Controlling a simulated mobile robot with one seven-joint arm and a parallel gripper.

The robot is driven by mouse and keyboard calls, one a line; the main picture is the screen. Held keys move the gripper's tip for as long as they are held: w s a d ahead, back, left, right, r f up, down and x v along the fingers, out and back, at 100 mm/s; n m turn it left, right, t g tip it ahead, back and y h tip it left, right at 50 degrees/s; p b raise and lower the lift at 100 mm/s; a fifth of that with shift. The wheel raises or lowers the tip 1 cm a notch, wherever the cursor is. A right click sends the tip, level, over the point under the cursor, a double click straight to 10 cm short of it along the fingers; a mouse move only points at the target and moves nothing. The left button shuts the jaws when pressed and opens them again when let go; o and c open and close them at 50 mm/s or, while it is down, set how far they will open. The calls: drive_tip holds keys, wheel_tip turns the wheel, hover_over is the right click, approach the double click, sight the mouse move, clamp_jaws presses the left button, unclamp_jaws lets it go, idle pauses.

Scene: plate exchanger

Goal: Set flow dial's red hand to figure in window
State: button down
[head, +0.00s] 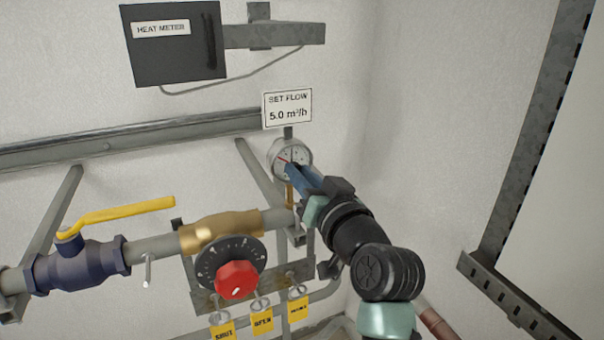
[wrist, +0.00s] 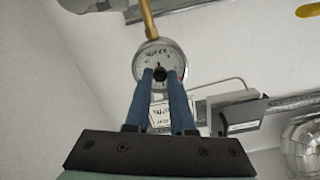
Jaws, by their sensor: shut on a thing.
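The flow dial (head: 283,151) is a round white-faced gauge with a steel rim, on the wall below a sign. It also shows in the wrist view (wrist: 149,56). A red hand shows at the left of its face in the head view, pointing up and left. The figure sign (head: 288,109) reads "SET FLOW 5.0 m³/h". My gripper (head: 294,171) reaches the dial from the lower right. In the wrist view its blue fingers (wrist: 160,74) are shut on a small dark knob (wrist: 158,73) at the dial's centre. The fingers hide part of the face.
A brass valve with a red knob (head: 237,280) and black scale stands at lower left, above yellow tags (head: 262,320). A yellow lever (head: 125,212) tops a blue valve. A heat meter box (head: 175,45) hangs above. Pipes run beside the dial; the wall right of it is clear.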

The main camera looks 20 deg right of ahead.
drive_tip(key=m+p, duration=0.3)
drive_tip(key=m, duration=0.7)
drive_tip(key=shift+m+p, duration=0.3)
idle(0.4)
drive_tip(key=c, duration=0.8)
unclamp_jaws()
drive_tip(key=shift+o, duration=0.2)
